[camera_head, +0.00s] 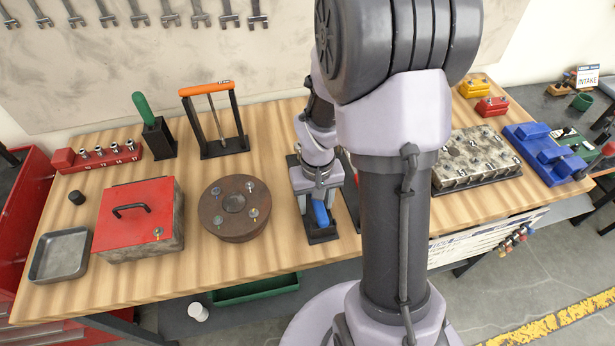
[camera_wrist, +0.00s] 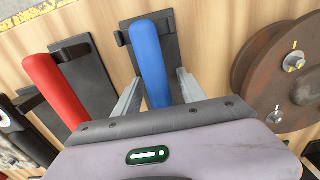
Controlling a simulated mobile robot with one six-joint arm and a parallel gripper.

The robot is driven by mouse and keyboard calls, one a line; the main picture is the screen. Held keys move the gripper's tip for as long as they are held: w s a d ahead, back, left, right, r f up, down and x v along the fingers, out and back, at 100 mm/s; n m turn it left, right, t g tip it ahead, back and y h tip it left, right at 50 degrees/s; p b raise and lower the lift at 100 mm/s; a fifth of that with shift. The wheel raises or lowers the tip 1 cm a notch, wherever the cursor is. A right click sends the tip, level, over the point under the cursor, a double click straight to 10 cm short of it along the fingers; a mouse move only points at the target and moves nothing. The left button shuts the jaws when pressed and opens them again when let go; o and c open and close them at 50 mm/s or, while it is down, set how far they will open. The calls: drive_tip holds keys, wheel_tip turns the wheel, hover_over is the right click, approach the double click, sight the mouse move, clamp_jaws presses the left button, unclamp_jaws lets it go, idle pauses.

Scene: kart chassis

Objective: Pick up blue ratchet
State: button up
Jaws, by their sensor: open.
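The blue ratchet (camera_wrist: 149,60) sits in a dark stand on the wooden workbench. In the wrist view its blue handle lies between the fingers of my gripper (camera_wrist: 157,88), which are apart on either side of it. In the head view my gripper (camera_head: 318,190) is over the stand, and only the end of the blue ratchet (camera_head: 320,212) shows below it. The ratchet's lower part is hidden by my gripper body in the wrist view.
A red-handled tool (camera_wrist: 55,88) stands in a similar dark holder close beside the blue one. A round rusty disc (camera_head: 236,228) with bolts is on the other side. A red-lidded box (camera_head: 135,215) and a grey tray (camera_head: 60,256) lie farther left.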

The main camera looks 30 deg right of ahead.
clamp_jaws()
idle(1.4)
